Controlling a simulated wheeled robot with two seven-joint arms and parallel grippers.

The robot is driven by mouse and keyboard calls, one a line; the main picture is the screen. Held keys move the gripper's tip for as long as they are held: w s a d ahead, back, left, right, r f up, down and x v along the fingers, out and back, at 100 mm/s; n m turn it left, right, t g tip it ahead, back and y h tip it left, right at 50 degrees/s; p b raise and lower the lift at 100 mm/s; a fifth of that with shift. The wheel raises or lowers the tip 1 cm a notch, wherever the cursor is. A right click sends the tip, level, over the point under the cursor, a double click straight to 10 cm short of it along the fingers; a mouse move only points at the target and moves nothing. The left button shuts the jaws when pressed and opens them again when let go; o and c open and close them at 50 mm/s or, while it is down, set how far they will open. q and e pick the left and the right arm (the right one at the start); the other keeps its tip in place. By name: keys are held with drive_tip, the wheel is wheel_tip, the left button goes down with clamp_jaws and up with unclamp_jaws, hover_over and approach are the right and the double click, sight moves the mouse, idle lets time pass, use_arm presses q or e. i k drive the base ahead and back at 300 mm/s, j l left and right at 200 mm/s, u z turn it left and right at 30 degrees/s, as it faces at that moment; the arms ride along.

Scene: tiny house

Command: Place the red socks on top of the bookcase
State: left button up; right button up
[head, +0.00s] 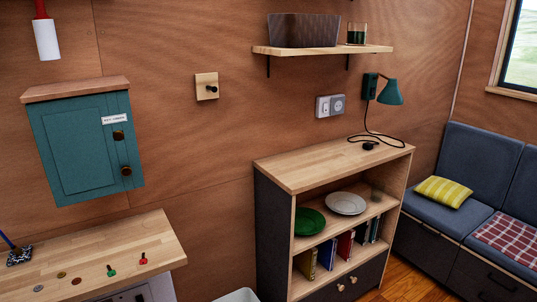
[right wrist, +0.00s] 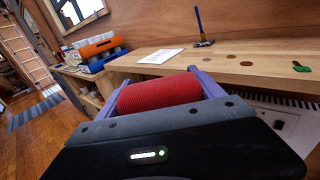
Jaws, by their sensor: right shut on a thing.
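The red socks (right wrist: 160,93), a ribbed red roll, are clamped between the two purple fingers of my right gripper (right wrist: 161,88) in the right wrist view. They are held near the front edge of a wooden counter. The bookcase (head: 300,174) stands against the wall at centre right in the head view. Its wooden top is mostly bare, with a black lamp cord at the back right. Neither gripper shows in the head view, and my left gripper is in neither view.
A wall shelf (head: 318,51) with a dark basket (head: 303,30) hangs above the bookcase. A teal lamp (head: 390,92) overhangs its back right. A teal cabinet (head: 85,150) juts from the wall at left.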

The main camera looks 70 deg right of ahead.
sight(356, 160)
drive_tip(key=k+l, duration=0.25)
drive_tip(key=l, duration=0.25)
drive_tip(key=k+l, duration=0.2)
drive_tip(key=l, duration=0.25)
drive_tip(key=k+l, duration=0.25)
drive_tip(key=l, duration=0.25)
drive_tip(key=k+l, duration=0.25)
drive_tip(key=l, duration=0.2)
drive_tip(key=k+l, duration=0.2)
drive_tip(key=l, duration=0.3)
drive_tip(key=k+l, duration=0.25)
drive_tip(key=l, duration=0.25)
drive_tip(key=k+l, duration=0.25)
drive_tip(key=l, duration=0.2)
drive_tip(key=k+l, duration=0.2)
drive_tip(key=l, duration=0.3)
